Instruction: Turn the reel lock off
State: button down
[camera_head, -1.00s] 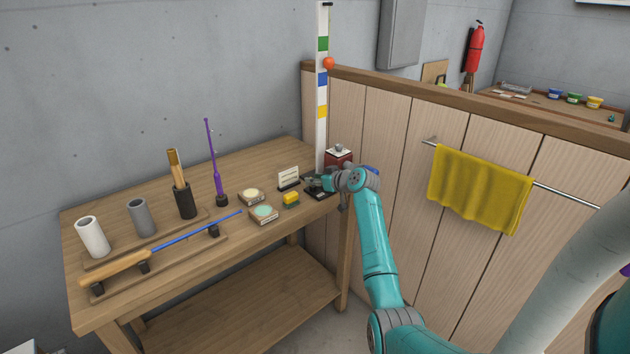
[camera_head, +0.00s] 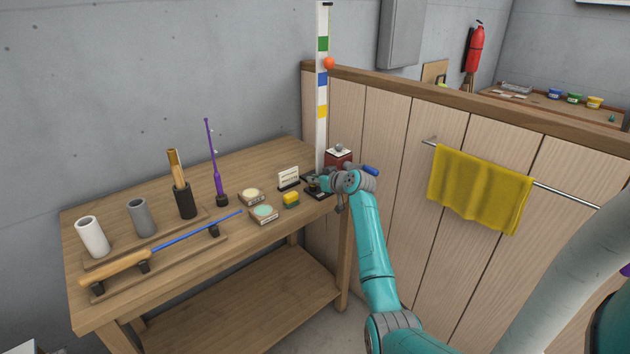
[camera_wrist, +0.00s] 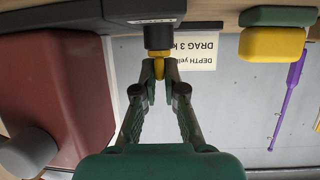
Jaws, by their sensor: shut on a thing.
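In the wrist view a small yellow knob (camera_wrist: 159,66) juts from a dark cylinder on a dark labelled block (camera_wrist: 125,8); I take it for the reel lock, though its label is too small to read. My gripper (camera_wrist: 159,78) has both fingertips closed on the yellow knob. In the head view my gripper (camera_head: 320,186) is at the right end of the workbench (camera_head: 180,285), over a dark base (camera_head: 318,194). My wrist hides most of the knob there, and I cannot tell its setting.
A dark red box (camera_wrist: 55,90) with a grey knob stands close beside my gripper. A striped post (camera_head: 322,95) and a wooden partition (camera_head: 390,140) rise behind.

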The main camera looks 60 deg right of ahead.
jog(key=m+h, duration=0.1)
jog(key=m+g+h, duration=0.1)
jog(key=m+h, duration=0.1)
jog(key=m+g+h, duration=0.1)
jog(key=shift+w+a+h, duration=0.2)
jog(key=shift+a+h, duration=0.1)
jog(key=m+g+h, duration=0.2)
jog(key=m+g, duration=0.1)
jog(key=m+g+h, duration=0.1)
jog(key=m, duration=0.1)
jog(key=shift+w+a+g+h, duration=0.15)
jog(key=shift+w+g+h, duration=0.1)
jog(key=shift+g+h, duration=0.05)
jog(key=m+g, duration=0.2)
jog(key=m+g+h, duration=0.1)
jog(key=m+g, duration=0.1)
jog(key=g, duration=0.1)
jog(key=shift+w+m, duration=0.2)
jog(key=shift+m, duration=0.1)
jog(key=shift+m+g, duration=1.5)
jog(key=shift+g, duration=0.4)
jog(key=shift+f+m+g, duration=0.15)
jog(key=shift+m+g, duration=0.25)
jog(key=c, duration=1.3)
grip_release()
jog(key=shift+o, duration=0.2)
